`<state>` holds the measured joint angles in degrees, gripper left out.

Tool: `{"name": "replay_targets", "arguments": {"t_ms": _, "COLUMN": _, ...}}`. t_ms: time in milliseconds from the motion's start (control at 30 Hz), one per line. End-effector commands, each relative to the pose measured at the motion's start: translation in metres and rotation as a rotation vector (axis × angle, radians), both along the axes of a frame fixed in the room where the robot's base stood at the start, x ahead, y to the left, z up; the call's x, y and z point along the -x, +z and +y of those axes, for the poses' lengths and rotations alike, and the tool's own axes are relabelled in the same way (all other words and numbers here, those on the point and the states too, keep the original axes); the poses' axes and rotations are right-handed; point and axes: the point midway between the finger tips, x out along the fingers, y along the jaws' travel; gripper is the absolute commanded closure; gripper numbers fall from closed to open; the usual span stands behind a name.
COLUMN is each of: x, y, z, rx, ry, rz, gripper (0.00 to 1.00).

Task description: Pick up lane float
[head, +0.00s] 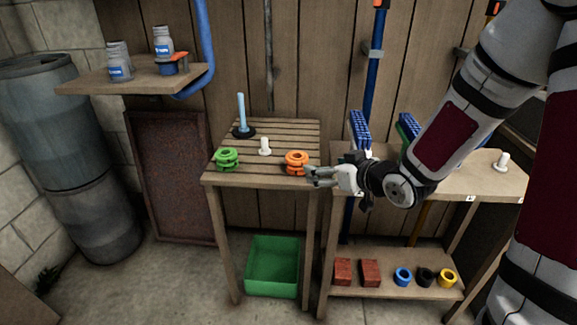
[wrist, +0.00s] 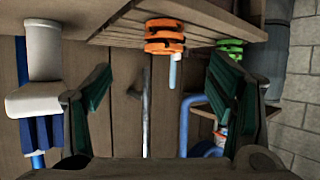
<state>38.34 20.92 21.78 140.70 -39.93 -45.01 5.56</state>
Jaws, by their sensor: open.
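Two ringed, spool-like floats stand on the slatted wooden table (head: 280,129). The orange float (head: 296,163) is near the table's right front, and the green float (head: 227,160) is at its left front. I cannot tell which of them is the lane float. My gripper (head: 313,176) is at the table's right front edge, its fingertips just right of the orange float. In the wrist view my gripper (wrist: 160,105) is open with nothing between its fingers. The orange float (wrist: 165,38) shows beyond them near the top, with the green float (wrist: 230,48) to its right.
A blue peg on a black base (head: 242,115) and a small white piece (head: 265,147) share the table. A green bin (head: 273,268) sits below. A bench (head: 480,182) stands right, with brushes (head: 360,130) behind. A shelf with jars (head: 130,79) hangs upper left.

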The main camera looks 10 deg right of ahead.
Motion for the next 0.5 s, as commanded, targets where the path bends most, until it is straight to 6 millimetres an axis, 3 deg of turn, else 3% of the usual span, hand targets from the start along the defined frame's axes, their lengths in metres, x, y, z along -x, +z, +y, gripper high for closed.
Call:
{"name": "replay_targets", "arguments": {"t_ms": 167, "x": -0.009, "y": -0.011, "z": 0.004, "rx": -0.037, "ry": 0.014, "rz": -0.029, "gripper": 0.24}}
{"name": "replay_targets", "arguments": {"t_ms": 500, "x": -0.061, "y": -0.034, "z": 0.022, "rx": -0.038, "ry": 0.016, "rz": -0.031, "gripper": 0.24}}
